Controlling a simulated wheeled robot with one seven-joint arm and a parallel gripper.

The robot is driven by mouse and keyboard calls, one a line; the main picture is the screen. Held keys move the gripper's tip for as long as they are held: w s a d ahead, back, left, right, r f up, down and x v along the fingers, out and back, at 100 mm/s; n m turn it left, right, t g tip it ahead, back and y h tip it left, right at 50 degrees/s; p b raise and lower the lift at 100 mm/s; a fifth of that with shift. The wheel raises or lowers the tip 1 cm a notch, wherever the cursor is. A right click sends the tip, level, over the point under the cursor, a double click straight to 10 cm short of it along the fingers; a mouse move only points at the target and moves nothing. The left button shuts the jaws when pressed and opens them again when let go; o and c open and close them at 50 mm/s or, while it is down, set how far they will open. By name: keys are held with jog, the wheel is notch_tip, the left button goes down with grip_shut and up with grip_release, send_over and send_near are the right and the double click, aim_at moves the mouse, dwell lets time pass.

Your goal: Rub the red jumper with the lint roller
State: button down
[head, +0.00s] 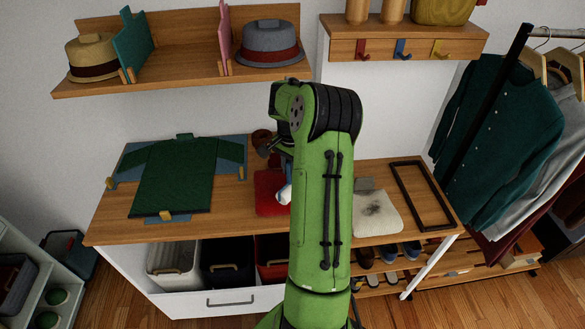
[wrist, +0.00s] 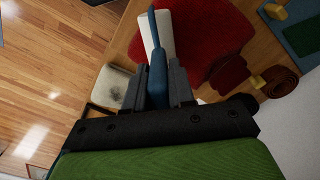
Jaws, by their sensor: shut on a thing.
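The red jumper (head: 268,188) lies folded on the desk, partly hidden behind my arm in the head view. In the wrist view the red jumper (wrist: 205,38) fills the upper middle. The lint roller (head: 284,194) shows as a white head over the jumper's right part. In the wrist view the lint roller (wrist: 157,72) has a blue handle and a white head. My gripper (wrist: 157,85) is shut on the blue handle, with the white head pointing away over the jumper. I cannot tell whether the head touches the cloth.
A green garment (head: 175,178) lies on a blue folding board at the desk's left. A pale cloth with a dark smudge (head: 377,213) and a black frame (head: 422,195) lie at the right. A rolled brown-red item (wrist: 282,82) lies near the jumper. Shelves with hats (head: 270,45) hang above.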

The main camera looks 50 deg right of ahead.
jog(key=r, duration=0.1)
jog(key=r+p, duration=0.1)
jog(key=w+r, duration=0.1)
jog(key=shift+d+r+p, duration=0.2)
jog(key=shift+d+p, duration=0.15)
jog(key=shift+d, duration=0.05)
jog(key=shift+s+a+r+p, duration=0.1)
jog(key=shift+s+r+p, duration=0.05)
jog(key=shift+r+p, duration=0.4)
jog(key=shift+s+a+r+p, duration=0.1)
jog(key=shift+r+p, duration=0.2)
jog(key=shift+r, duration=0.4)
jog(key=shift+d+r+p, duration=0.1)
jog(key=shift+r+p, duration=0.4)
jog(key=shift+r, duration=0.25)
